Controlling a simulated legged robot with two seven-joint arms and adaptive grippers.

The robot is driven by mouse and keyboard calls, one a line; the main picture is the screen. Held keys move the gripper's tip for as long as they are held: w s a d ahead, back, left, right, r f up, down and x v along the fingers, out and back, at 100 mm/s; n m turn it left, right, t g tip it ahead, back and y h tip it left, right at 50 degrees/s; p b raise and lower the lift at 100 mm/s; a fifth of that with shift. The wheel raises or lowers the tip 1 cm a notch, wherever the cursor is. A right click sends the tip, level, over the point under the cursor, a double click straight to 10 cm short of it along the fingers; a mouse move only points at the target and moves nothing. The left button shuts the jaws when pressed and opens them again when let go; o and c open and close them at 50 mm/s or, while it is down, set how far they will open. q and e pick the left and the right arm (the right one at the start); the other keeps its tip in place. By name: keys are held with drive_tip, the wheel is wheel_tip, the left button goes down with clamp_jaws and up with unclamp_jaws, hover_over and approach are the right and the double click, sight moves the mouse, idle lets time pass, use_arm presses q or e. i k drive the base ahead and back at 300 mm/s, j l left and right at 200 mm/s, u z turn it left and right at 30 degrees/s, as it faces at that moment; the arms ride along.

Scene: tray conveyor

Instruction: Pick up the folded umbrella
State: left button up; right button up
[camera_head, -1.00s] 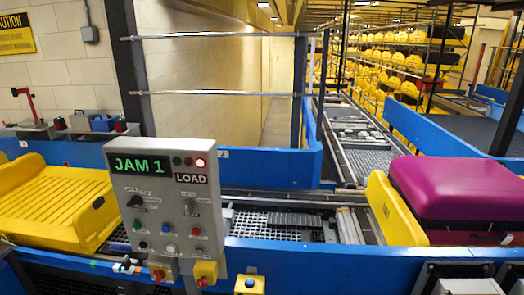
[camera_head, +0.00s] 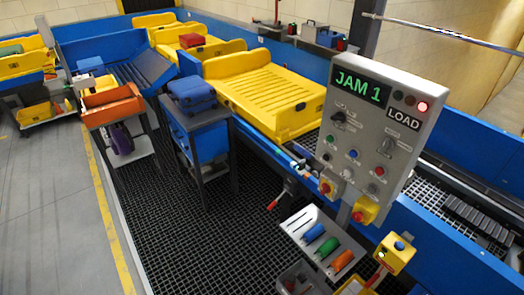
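I cannot make out a folded umbrella for certain. Neither of my grippers shows in the head view.
The control panel (camera_head: 372,135) reads JAM 1 with a red light lit. A yellow tray (camera_head: 265,85) sits on the conveyor. A blue stand (camera_head: 208,140) carries a blue case (camera_head: 191,95). An orange bin (camera_head: 112,104) stands left. Grey floor (camera_head: 50,210) is open at left.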

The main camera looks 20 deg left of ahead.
sight(302, 151)
drive_tip(key=u, duration=0.4)
drive_tip(key=i+j+z, duration=0.1)
drive_tip(key=z, duration=0.3)
drive_tip(key=i+j+z, duration=0.1)
drive_tip(key=z, duration=0.3)
drive_tip(key=j+z, duration=0.2)
drive_tip(key=z, duration=0.2)
drive_tip(key=j+z, duration=0.2)
drive_tip(key=z, duration=0.2)
drive_tip(key=i, duration=0.05)
